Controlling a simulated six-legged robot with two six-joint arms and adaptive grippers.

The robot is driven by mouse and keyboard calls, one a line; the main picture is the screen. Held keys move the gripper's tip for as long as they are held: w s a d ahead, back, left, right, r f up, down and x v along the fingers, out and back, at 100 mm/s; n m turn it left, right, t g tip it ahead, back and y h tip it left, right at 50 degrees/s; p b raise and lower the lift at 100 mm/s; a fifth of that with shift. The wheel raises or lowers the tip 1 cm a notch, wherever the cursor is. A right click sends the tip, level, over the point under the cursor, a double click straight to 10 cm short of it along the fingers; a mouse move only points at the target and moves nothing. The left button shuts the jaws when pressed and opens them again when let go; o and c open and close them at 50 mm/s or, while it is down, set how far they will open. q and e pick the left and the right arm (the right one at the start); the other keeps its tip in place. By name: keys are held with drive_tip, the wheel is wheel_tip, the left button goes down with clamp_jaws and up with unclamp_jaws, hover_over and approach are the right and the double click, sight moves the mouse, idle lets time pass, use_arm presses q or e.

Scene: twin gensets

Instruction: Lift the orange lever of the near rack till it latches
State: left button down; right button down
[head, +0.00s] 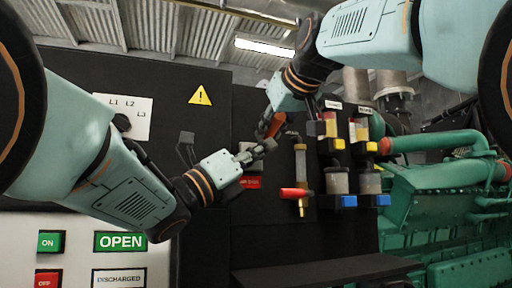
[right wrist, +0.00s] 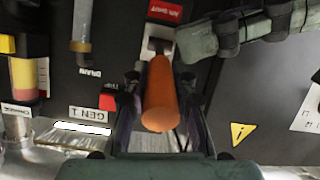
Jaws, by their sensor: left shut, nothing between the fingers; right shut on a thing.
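The orange lever (head: 276,124) is on the dark panel in the middle of the head view. In the right wrist view the lever (right wrist: 160,92) points toward the camera from a pale bracket. My right gripper (head: 272,122) is shut on the lever, with a finger on each side of it in the wrist view (right wrist: 159,88). My left gripper (head: 266,146) is shut and empty, just below the lever by a grey block. It also shows at the upper right of the wrist view (right wrist: 238,32). Whether the lever is latched cannot be told.
A drain tube with a red handle (head: 293,193) hangs right of the lever. Filter bowls (head: 339,182) with yellow and blue parts are farther right, before a green engine (head: 435,205). A white panel with an OPEN sign (head: 120,241) is lower left. A dark ledge (head: 325,272) juts out below.

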use_arm(q)
drive_tip(key=shift+w+r, duration=0.35)
drive_tip(key=shift+r, duration=0.45)
use_arm(e)
drive_tip(key=shift+f, duration=0.1)
use_arm(q)
drive_tip(key=shift+r, duration=0.1)
